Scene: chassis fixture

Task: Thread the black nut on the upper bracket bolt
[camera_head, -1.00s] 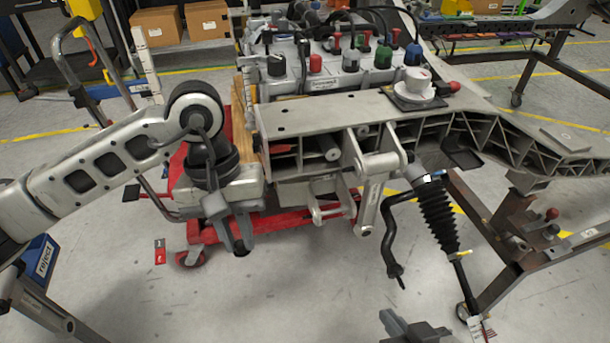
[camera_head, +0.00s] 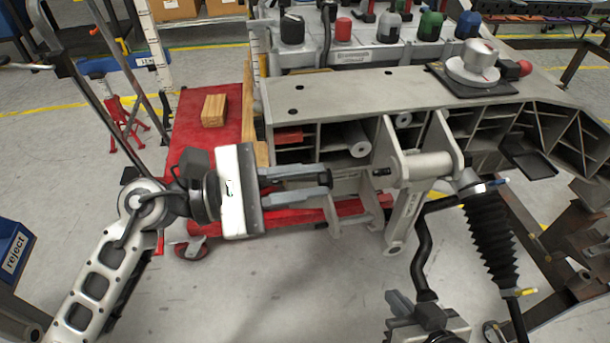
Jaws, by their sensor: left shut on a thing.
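My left gripper (camera_head: 328,182) points right in the head view, its two grey fingers level beside the chassis bracket. It is shut on a small dark thing, taken to be the black nut, mostly hidden between the fingertips. The upper bracket (camera_head: 392,150) is a pale metal lug at the chassis corner. A short dark bolt end (camera_head: 381,171) sticks out of its left side, facing the fingertips, with a visible gap between them. My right gripper (camera_head: 418,308) is at the bottom edge, below the bracket; its finger opening is unclear.
The grey chassis beam (camera_head: 370,92) spans the middle. A black ribbed boot (camera_head: 492,238) and a bent black bar (camera_head: 422,262) hang right of the bracket. A red cart (camera_head: 215,155) stands behind my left arm, carrying a wooden block (camera_head: 214,110). A blue reject bin (camera_head: 12,250) is far left.

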